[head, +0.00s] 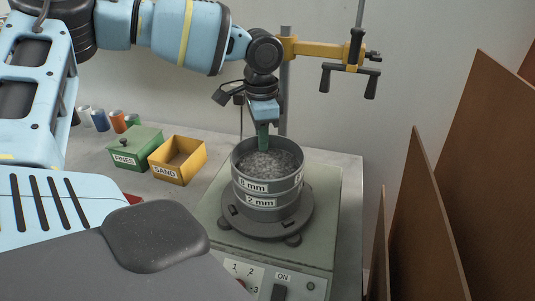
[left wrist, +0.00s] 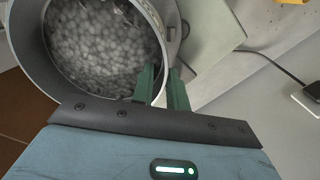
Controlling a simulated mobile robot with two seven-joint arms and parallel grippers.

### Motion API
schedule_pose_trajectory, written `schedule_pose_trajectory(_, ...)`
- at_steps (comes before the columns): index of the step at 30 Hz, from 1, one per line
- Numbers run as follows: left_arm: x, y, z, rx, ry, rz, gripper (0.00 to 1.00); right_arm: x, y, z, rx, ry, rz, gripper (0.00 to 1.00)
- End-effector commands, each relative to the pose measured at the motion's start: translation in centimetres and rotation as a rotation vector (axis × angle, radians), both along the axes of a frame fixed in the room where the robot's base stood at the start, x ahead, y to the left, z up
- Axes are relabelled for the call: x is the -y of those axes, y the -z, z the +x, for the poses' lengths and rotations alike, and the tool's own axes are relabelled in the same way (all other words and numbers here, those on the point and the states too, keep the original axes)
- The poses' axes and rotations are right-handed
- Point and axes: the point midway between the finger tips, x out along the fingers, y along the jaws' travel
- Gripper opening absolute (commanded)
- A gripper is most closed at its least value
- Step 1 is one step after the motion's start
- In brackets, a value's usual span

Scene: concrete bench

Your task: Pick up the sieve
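The 8 mm sieve (head: 287,184), a round grey metal ring full of grey gravel, sits upright on top of the 2 mm sieve (head: 262,203) in the head view. My left gripper (head: 263,137) points down at its back rim. In the left wrist view the sieve (left wrist: 45,62) fills the upper left. The gripper's green fingers (left wrist: 163,90) straddle the rim, one inside and one outside. A gap shows between them, so they look open; the exact contact with the wall is hard to see. My right gripper is not in view.
The stack stands on a grey-green shaker (head: 322,222). A yellow clamp bar (head: 312,49) with black handles is behind, above right. A yellow SAND bin (head: 179,161) and green FINES box (head: 133,147) are at left. Brown boards (head: 421,220) stand at right.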

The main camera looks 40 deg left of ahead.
Motion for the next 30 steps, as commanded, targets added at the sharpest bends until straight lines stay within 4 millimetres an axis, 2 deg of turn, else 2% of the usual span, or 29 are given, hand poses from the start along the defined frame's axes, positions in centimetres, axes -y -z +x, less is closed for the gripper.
schedule_pose_trajectory(1, 0.0, 0.0, 0.0, 0.000, 0.000, 0.000, 0.08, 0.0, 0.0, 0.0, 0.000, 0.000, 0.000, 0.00)
schedule_pose_trajectory(3, 0.0, 0.0, 0.0, 0.000, 0.000, 0.000, 0.00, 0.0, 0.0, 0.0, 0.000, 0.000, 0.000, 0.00)
schedule_pose_trajectory(19, 0.0, -0.3, 0.1, 0.002, 0.000, 0.000, 0.00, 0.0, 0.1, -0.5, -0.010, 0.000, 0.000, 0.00)
schedule_pose_trajectory(23, 0.0, -1.3, 0.1, 0.004, 0.000, -0.001, 0.00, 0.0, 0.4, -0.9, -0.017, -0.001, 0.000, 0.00)
schedule_pose_trajectory(28, 0.1, -3.7, 0.1, 0.005, 0.000, -0.002, 0.00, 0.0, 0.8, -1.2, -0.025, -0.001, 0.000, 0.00)
schedule_pose_trajectory(30, 0.6, -3.7, -0.9, 0.001, 0.004, -0.003, 0.00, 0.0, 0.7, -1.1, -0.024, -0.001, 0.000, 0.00)
